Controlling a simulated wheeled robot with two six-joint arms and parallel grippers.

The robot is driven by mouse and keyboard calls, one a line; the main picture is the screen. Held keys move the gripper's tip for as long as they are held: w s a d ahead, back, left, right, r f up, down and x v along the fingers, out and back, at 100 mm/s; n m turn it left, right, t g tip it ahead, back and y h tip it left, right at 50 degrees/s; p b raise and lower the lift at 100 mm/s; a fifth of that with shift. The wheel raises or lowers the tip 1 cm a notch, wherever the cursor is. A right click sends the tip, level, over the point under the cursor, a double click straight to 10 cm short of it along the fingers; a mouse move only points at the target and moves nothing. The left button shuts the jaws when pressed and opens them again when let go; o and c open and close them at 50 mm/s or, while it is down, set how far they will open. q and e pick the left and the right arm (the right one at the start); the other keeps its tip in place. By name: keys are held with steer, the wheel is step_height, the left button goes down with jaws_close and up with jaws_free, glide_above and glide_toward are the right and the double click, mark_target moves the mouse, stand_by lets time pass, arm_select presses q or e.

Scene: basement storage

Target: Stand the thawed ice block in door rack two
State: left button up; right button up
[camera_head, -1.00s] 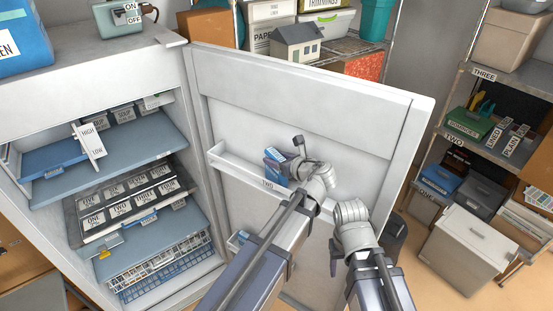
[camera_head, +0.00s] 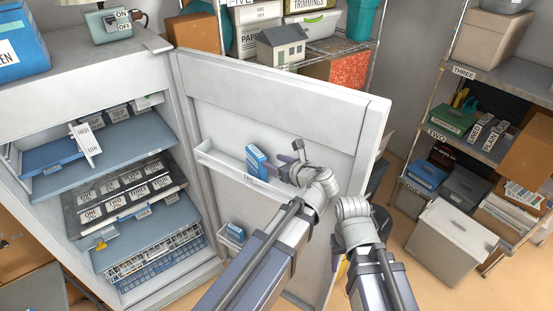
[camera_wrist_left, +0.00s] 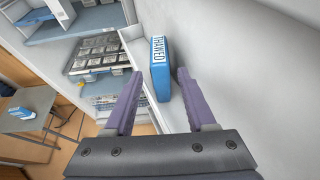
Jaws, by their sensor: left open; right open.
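The blue thawed block (camera_head: 257,160) stands a little tilted in the white door rack labelled TWO (camera_head: 222,163). In the left wrist view its THAWED label shows on the block (camera_wrist_left: 161,70). My left gripper (camera_head: 287,158) is just right of the block in the head view. In the left wrist view the open purple fingers (camera_wrist_left: 160,88) lie either side of the block's lower end, with clear gaps. They do not grip it. My right arm shows in the head view, but its fingers are hidden behind its wrist.
The freezer door (camera_head: 330,110) stands open. A lower door rack (camera_head: 230,243) holds another blue item. Left is the open freezer with a shelf (camera_head: 115,145) and a dark labelled tray (camera_head: 125,190). A shelving unit (camera_head: 480,150) stands right.

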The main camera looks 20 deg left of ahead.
arm_select(q)
steer(key=s+d+f+n+g+h, duration=0.4)
steer(key=s+d+f+n, duration=0.2)
steer(key=s+n, duration=0.4)
steer(key=s+d+f+n+g+h, duration=0.5)
steer(key=s+d+f+n, duration=0.2)
steer(key=s+n, duration=0.3)
steer(key=shift+f+n, duration=0.3)
steer(key=shift+n, duration=0.9)
